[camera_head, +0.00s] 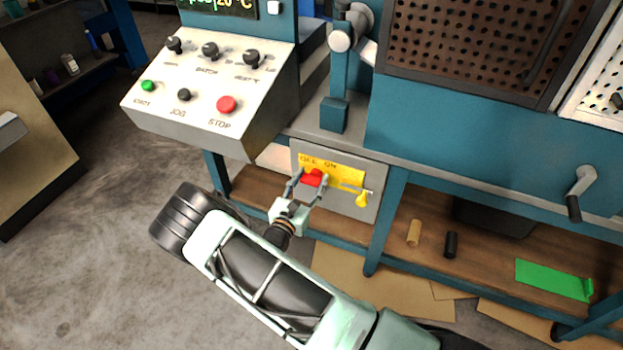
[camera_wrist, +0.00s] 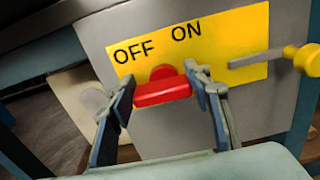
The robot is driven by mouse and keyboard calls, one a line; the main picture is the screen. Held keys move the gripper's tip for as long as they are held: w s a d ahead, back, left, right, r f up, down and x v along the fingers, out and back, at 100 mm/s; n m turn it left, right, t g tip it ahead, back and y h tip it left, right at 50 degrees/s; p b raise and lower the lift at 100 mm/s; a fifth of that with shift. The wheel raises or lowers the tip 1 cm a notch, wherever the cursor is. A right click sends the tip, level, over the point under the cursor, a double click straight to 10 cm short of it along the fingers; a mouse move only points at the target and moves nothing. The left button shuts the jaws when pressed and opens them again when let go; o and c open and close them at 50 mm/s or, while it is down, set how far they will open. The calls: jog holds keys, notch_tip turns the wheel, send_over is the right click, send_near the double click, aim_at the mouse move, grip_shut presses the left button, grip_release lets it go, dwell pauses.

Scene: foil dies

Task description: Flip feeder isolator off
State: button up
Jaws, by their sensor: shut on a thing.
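The feeder isolator is a red handle (camera_head: 313,177) on a yellow plate (camera_head: 345,176) marked OFF and ON, fixed to a grey panel (camera_head: 370,205) under the bench. The red handle also shows in the wrist view (camera_wrist: 162,91), below the two labels and roughly between them. My gripper (camera_head: 309,181) reaches it from below, with one finger on each side. In the wrist view my gripper (camera_wrist: 161,90) is shut on the red handle. The exact contact at the fingertips is partly hidden.
A yellow-knobbed lever (camera_head: 363,198) sticks out just right of the handle. Above left is a control box (camera_head: 200,95) with knobs and a red STOP button (camera_head: 227,104). A teal bench leg (camera_head: 385,225) stands right of the panel.

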dwell(0.3)
jog(key=o, duration=1.2)
jog(key=shift+s, duration=0.1)
jog(key=v, duration=1.2)
